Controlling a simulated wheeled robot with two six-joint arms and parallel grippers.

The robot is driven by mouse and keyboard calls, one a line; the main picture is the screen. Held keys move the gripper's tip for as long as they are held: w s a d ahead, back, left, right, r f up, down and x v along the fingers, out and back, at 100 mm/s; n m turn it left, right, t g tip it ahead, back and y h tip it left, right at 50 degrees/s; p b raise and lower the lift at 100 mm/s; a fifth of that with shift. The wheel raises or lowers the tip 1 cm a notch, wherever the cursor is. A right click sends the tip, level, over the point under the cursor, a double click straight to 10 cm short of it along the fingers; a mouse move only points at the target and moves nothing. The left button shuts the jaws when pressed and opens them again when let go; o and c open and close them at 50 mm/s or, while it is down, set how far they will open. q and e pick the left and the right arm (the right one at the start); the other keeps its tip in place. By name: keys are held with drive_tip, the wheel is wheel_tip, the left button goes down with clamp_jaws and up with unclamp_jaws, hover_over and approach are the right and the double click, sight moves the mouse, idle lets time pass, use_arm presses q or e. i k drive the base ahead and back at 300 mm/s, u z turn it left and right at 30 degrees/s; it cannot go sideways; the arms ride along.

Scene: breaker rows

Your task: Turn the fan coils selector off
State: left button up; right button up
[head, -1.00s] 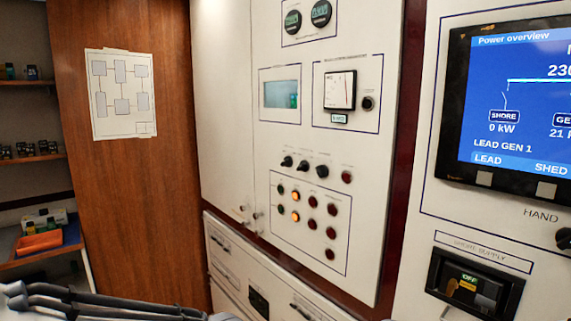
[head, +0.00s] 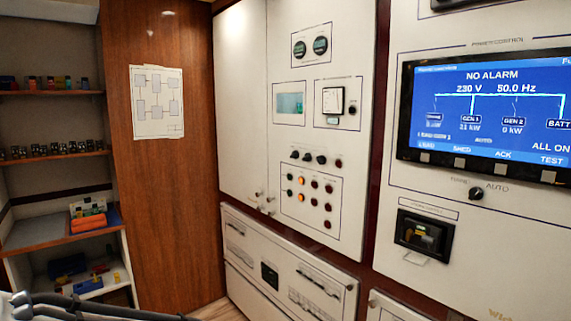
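A white panel (head: 341,203) in the middle of the head view carries a row of three small black selector knobs: a left one (head: 295,155), a middle one (head: 308,157) and a right one (head: 321,159). Their labels are too small to read, so I cannot tell which is the fan coils selector or how it is set. Another black knob (head: 476,193) sits under the blue screen, with a label ending in AUTO. Dark bars of my own arm show at the bottom left, well away from the panel. Neither gripper can be made out.
Indicator lamps, two lit orange, sit below the knobs. The blue screen (head: 490,115) and a breaker (head: 424,236) are on the right panel. Drawer-like lower fronts (head: 285,276) run beneath. A shelf unit (head: 40,160) with small parts stands left of a wooden panel (head: 181,220).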

sight(295, 155)
drive_tip(key=z, duration=1.1)
drive_tip(key=k, duration=0.1)
drive_tip(key=u, duration=2.1)
drive_tip(key=i, duration=1.3)
drive_tip(key=z, duration=0.35)
